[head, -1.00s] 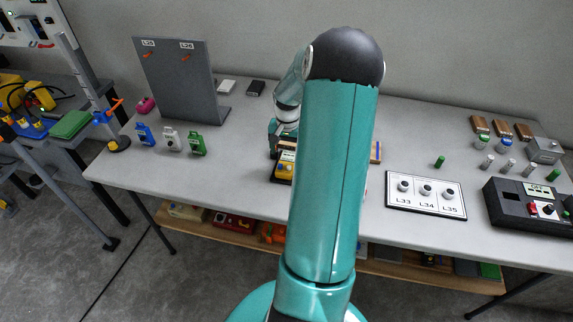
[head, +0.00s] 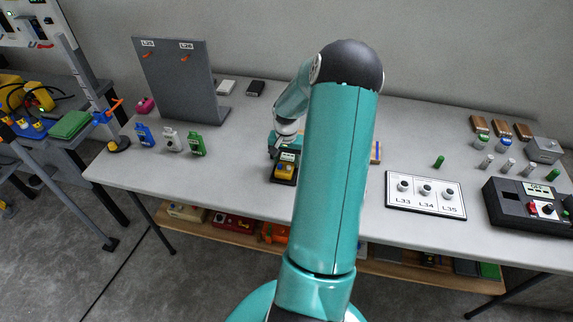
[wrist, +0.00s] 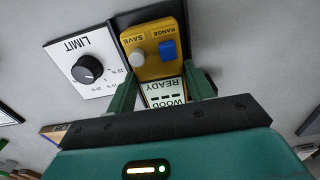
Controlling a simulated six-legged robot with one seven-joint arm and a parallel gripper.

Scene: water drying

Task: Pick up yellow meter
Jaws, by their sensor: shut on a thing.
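The yellow meter (wrist: 155,51) has a grey button, a blue button and a white display reading WOOD READY. In the wrist view my gripper (wrist: 162,93) has one green finger on each side of its display end and is shut on it. In the head view the meter (head: 284,170) lies at a black base on the table, left of my arm. My gripper (head: 277,148) is at its far end, partly hidden by my arm. I cannot tell whether the meter is clear of the base.
A white LIMIT panel with a black knob (wrist: 87,69) is close beside the meter. A grey upright board (head: 178,80) and several small meters, one green (head: 197,146), stand to the left. A panel labelled L33 to L35 (head: 425,194) and a black box (head: 525,205) lie right.

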